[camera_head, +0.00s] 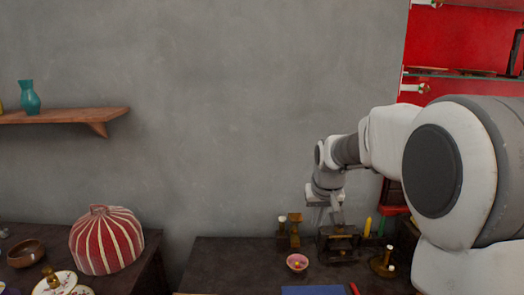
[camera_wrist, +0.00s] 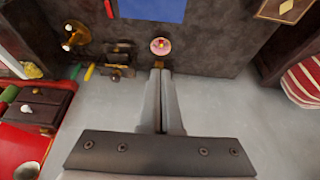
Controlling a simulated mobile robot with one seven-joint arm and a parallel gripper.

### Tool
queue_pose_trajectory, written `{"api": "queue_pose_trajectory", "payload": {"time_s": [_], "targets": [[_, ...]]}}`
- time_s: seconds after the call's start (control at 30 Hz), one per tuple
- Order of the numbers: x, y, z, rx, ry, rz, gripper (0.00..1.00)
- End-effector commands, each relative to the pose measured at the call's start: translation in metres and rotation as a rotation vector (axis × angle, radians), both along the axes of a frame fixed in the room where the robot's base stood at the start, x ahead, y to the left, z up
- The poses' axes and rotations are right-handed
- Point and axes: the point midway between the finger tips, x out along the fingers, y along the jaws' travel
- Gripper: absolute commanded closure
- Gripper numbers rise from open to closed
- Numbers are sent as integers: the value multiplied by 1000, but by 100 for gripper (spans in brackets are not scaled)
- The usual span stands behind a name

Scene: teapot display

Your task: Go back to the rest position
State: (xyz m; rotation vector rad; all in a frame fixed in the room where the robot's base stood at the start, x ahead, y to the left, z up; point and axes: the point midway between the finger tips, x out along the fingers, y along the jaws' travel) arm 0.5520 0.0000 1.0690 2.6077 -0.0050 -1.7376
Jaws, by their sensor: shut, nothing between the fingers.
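My gripper (camera_head: 337,206) hangs above the back of the dark table on the right side of the head view, with my arm reaching in from the right. In the wrist view my gripper (camera_wrist: 161,72) has its two fingers together, with nothing between them. A small pink bowl (camera_head: 297,262) stands on the table, left of and below my gripper in the head view. The bowl (camera_wrist: 160,46) shows just beyond the fingertips in the wrist view, apart from them. No teapot is clearly visible.
Candle holders and dark ornaments (camera_head: 338,238) stand under and beside my gripper. A blue flat item (camera_head: 312,290) lies at the front. A striped red cover (camera_head: 106,240) sits on the left table. A wooden shelf (camera_head: 75,116) holds a teal vase (camera_head: 29,98). The grey wall is close behind.

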Motion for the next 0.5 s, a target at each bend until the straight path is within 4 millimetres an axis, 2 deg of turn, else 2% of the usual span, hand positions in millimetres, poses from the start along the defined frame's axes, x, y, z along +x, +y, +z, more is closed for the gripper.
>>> {"api": "queue_pose_trajectory", "payload": {"time_s": [0.03,0.2,0.5], "targets": [[-17,0,20,0,-10,0,100],[-72,0,59,-1,-27,0,100],[-172,-1,101,1,-58,-1,100]]}}
